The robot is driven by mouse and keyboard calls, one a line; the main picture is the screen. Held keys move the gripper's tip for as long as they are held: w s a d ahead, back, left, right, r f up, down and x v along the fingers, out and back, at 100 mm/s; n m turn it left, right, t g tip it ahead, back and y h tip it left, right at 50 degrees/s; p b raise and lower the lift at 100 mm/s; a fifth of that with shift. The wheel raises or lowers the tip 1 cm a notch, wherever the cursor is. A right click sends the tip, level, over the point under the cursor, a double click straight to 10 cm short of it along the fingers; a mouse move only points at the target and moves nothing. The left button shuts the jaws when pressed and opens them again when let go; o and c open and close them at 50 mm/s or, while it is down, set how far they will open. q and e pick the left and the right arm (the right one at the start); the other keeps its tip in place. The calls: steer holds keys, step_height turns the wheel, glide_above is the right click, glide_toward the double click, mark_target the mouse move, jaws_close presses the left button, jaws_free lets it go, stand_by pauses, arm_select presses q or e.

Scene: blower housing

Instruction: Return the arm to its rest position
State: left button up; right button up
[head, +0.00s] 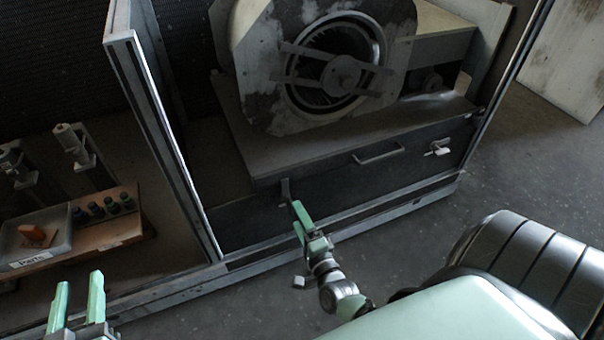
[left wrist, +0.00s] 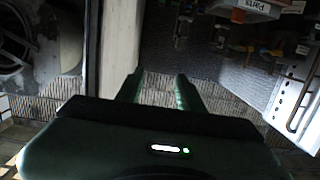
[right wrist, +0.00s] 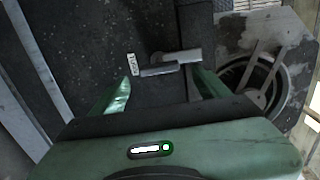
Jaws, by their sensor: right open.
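My left gripper (head: 76,298) is at the lower left of the head view. Its two green fingers are apart with nothing between them; they also show apart in the left wrist view (left wrist: 158,88). My right gripper (head: 299,212) is in front of the dark lower panel of the blower housing (head: 320,180), close to a dark latch (head: 285,190). In the right wrist view its fingers (right wrist: 162,90) are apart, and a grey latch handle (right wrist: 170,66) shows beyond and between them. I cannot tell whether a finger touches it.
The blower (head: 335,70) with its round opening sits above the panel. A bar handle (head: 378,153) and a light latch (head: 438,149) are on the panel. A metal frame post (head: 165,140) stands between my grippers. A parts bin (head: 38,258) lies at left. The right floor is clear.

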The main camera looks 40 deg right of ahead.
arm_select(q)
steer(key=shift+s+a+f+g, duration=0.2)
steer(key=shift+f+g, duration=0.15)
steer(key=shift+f, duration=0.2)
steer(key=shift+s+a+f+g, duration=0.15)
steer(key=shift+f+g, duration=0.2)
steer(key=shift+f, duration=0.2)
arm_select(e)
steer(key=shift+v, duration=1.3)
